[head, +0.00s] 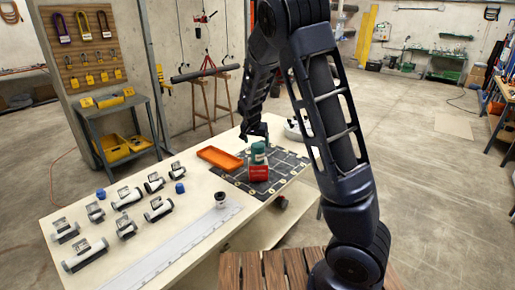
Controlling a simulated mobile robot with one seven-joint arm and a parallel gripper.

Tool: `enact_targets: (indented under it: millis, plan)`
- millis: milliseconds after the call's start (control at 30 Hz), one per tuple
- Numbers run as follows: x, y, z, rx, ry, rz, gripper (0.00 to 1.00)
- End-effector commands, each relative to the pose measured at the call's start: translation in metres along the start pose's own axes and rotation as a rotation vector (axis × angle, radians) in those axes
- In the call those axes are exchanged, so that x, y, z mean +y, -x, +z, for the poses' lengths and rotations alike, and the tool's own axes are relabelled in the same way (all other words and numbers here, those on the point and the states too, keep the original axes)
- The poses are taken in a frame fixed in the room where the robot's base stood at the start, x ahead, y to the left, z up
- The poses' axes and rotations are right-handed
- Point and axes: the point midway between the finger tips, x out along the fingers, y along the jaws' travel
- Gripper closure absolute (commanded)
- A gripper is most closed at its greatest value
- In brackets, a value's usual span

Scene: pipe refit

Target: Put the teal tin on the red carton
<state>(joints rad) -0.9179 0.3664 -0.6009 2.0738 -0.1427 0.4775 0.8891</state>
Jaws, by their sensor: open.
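The teal tin (259,149) shows directly above the red carton (258,173) in the head view. It looks upright and appears to rest on the carton's top, though the contact line is hard to make out. The carton stands on the dark gridded mat (229,177) on the pale workbench. My gripper (254,137) is open just above the tin, with its fingers pointing down. Whether a finger touches the tin is too small to tell.
An orange tray (220,158) lies left of the carton. A small dark-topped white cup (220,200) stands near a long pale strip (165,247). Several pipe fittings (127,198) and blue caps (180,188) fill the bench's left part. White items (297,128) sit at the far right.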

Motion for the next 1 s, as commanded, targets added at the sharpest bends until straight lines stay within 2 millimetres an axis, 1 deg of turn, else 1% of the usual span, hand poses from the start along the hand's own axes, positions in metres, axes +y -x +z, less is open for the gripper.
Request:
enact_targets:
  millis: [33, 200, 300, 467, 567, 667, 767, 800, 867, 1000]
  plan:
    - [-0.001, 0.010, 0.000, 0.001, 0.002, -0.003, 0.18]
    - [-0.001, 0.029, 0.000, 0.000, 0.001, -0.002, 0.18]
    - [0.000, 0.036, 0.000, 0.000, 0.002, 0.000, 0.18]
    - [0.001, 0.040, 0.000, 0.000, 0.001, 0.001, 0.18]
    - [0.006, 0.043, -0.001, -0.006, -0.001, -0.003, 0.18]
    - [0.021, 0.051, -0.003, -0.025, -0.001, -0.014, 0.18]
    - [0.046, 0.067, -0.004, -0.054, 0.001, -0.033, 0.18]
    - [0.058, 0.074, -0.004, -0.066, 0.005, -0.042, 0.18]
    - [0.075, 0.086, -0.004, -0.082, 0.012, -0.057, 0.18]
    - [0.113, 0.114, 0.002, -0.111, 0.035, -0.093, 0.18]
